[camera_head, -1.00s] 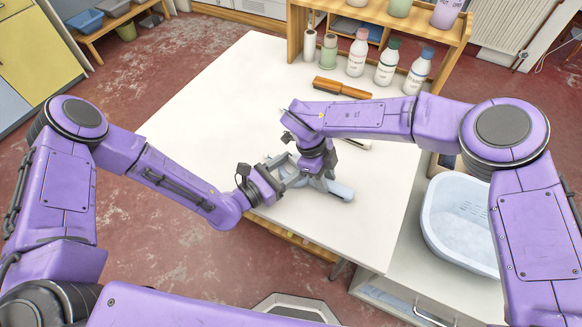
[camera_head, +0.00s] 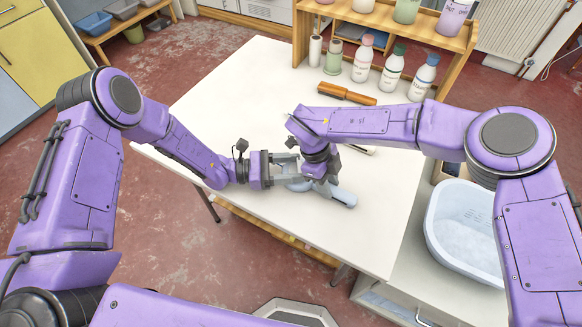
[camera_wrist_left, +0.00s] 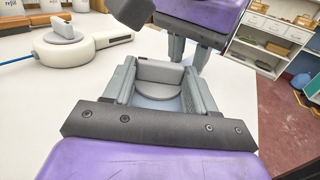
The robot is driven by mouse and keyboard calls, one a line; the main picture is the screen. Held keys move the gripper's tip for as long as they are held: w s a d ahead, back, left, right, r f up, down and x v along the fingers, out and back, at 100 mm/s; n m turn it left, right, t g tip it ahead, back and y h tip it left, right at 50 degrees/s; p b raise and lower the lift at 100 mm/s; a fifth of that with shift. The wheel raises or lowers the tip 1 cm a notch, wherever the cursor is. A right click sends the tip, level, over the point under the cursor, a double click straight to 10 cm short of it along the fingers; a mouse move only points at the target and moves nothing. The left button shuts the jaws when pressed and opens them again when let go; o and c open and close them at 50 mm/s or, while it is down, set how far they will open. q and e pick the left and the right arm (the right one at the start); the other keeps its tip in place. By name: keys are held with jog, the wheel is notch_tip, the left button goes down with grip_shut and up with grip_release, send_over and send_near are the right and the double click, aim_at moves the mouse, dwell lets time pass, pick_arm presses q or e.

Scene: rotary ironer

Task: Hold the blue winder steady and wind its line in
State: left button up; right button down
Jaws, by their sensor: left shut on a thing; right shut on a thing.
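The blue winder (camera_head: 343,196) lies on the white table, its pale blue-grey handle end pointing to the lower right in the head view. My left gripper (camera_head: 290,167) reaches it from the left. In the left wrist view, my left gripper (camera_wrist_left: 158,88) is shut on a grey upright fin of the winder, above a blue-grey round base. My right gripper (camera_head: 318,180) comes down over the winder from above, close beside the left one. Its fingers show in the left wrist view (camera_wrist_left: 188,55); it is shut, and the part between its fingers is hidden.
A second, whitish winder (camera_wrist_left: 92,50) with a blue line lies nearby on the table. A brown-handled tool (camera_head: 347,94) and several bottles (camera_head: 392,67) stand or lie farther back. A pale basin (camera_head: 465,235) is at the right. The table's left side is clear.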

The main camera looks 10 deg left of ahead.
dwell(0.4)
pick_arm(q)
jog(key=o, duration=0.8)
jog(key=v, duration=1.2)
jog(key=shift+w+a, duration=0.1)
